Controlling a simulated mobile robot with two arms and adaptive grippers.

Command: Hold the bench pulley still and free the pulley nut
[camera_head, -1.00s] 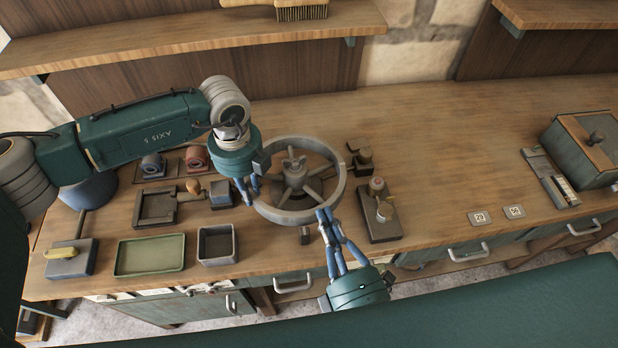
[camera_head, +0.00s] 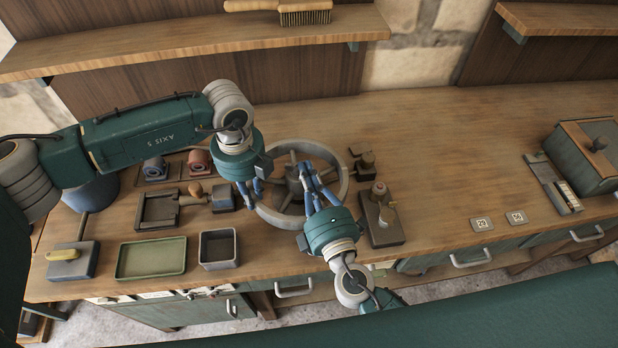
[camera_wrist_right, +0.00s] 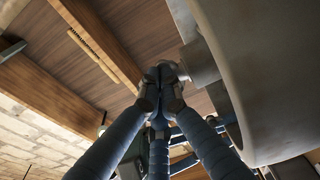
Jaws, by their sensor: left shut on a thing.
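The bench pulley (camera_head: 337,192) is a grey spoked wheel lying on the bench; its rim also fills the right of the right wrist view (camera_wrist_right: 262,75). My left gripper (camera_head: 252,192) is shut on the left side of the pulley's rim. My right gripper (camera_head: 308,177) reaches over the front of the rim, its blue fingers at the hub. In the right wrist view its fingertips (camera_wrist_right: 164,75) come close together beside a grey round hub part (camera_wrist_right: 200,64). The pulley nut on the hub is hidden behind the fingers, so whether they grip it cannot be told.
A green tray (camera_head: 152,258) and a grey bin (camera_head: 219,247) stand front left. A block with a knobbed post (camera_head: 383,222) stands close right of the pulley. A lidded box (camera_head: 585,160) is far right. The bench right of the middle is mostly clear.

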